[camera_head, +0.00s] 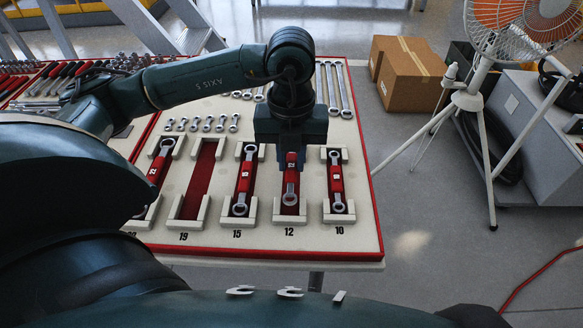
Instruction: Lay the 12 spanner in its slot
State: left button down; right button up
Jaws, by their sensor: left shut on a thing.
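The 12 spanner (291,190) has a red grip and metal ring ends. It is lined up lengthwise with the slot labelled 12 (289,219) on the pale tool board (214,240). I cannot tell whether it rests on the slot floor or is slightly above it. My left gripper (291,160) points down over that slot and is shut on the spanner's upper part. The gripper hides the spanner's far end and the slot's back. My right gripper is not in view.
Red-gripped spanners lie in the slots labelled 15 (244,180) and 10 (336,182) on either side. The slot labelled 19 (198,180) is empty. Small and long spanners (345,90) lie behind. Cardboard boxes (410,75) and a tripod fan (525,25) stand to the right.

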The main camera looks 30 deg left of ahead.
aim_at(291, 164)
pick_arm(q)
jog(key=shift+f, duration=1.4)
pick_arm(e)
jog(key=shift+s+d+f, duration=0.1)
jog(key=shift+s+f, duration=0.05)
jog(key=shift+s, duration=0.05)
pick_arm(q)
jog(key=shift+f, duration=0.15)
jog(key=c, duration=1.8)
grip_release()
jog(key=shift+b, duration=0.3)
jog(key=o, duration=0.5)
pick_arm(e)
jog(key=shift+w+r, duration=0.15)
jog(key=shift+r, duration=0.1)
pick_arm(q)
jog(key=shift+r+p, duration=0.3)
jog(key=shift+p, duration=0.05)
notch_tip(291, 164, up, 12)
jog(key=shift+f+p, duration=0.15)
jog(key=shift+p, duration=0.35)
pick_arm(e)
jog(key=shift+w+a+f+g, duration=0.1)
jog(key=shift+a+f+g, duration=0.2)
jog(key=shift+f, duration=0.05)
